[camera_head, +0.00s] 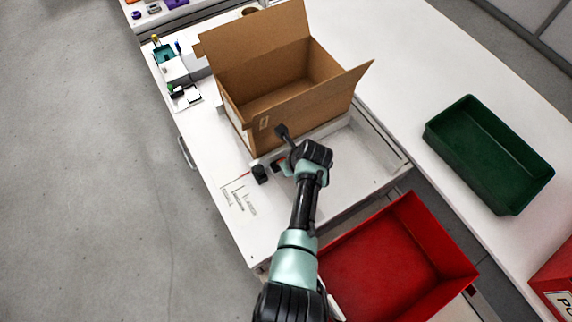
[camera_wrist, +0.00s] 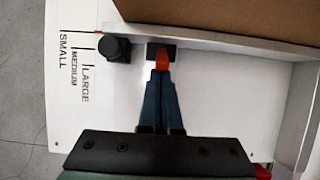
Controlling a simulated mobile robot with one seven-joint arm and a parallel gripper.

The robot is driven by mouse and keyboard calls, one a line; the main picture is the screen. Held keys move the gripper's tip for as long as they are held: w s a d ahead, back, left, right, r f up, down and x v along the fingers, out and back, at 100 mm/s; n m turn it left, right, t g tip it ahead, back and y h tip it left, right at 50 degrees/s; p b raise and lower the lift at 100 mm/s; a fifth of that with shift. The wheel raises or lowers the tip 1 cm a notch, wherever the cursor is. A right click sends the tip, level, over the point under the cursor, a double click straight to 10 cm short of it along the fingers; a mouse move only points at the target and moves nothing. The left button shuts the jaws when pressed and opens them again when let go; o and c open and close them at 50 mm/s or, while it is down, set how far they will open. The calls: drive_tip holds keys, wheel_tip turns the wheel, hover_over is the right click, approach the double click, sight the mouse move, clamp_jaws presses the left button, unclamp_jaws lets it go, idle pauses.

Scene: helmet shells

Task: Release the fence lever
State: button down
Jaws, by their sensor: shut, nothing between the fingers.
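The fence lever, a small red-orange tab (camera_wrist: 161,57) on a black block (camera_wrist: 151,48), lies straight ahead of my gripper (camera_wrist: 162,76) in the wrist view. My gripper's two dark blue fingers are shut together with nothing between them. Their tips are at or just against the lever; I cannot tell whether they touch. A black knob (camera_wrist: 117,49) sits left of the lever. It also shows in the head view (camera_head: 260,174), beside a printed SMALL, MEDIUM, LARGE scale (camera_head: 239,198). In the head view my wrist largely hides the lever.
An open cardboard box (camera_head: 240,112) stands just beyond my gripper, its near wall close by. A red bin (camera_head: 450,262) is at the lower right and a green bin (camera_head: 490,155) is at the right. Small items (camera_head: 180,95) lie at the bench's left edge.

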drive_tip(key=shift+r, duration=0.1)
drive_tip(key=shift+r+p, duration=0.7)
drive_tip(key=shift+p, duration=0.15)
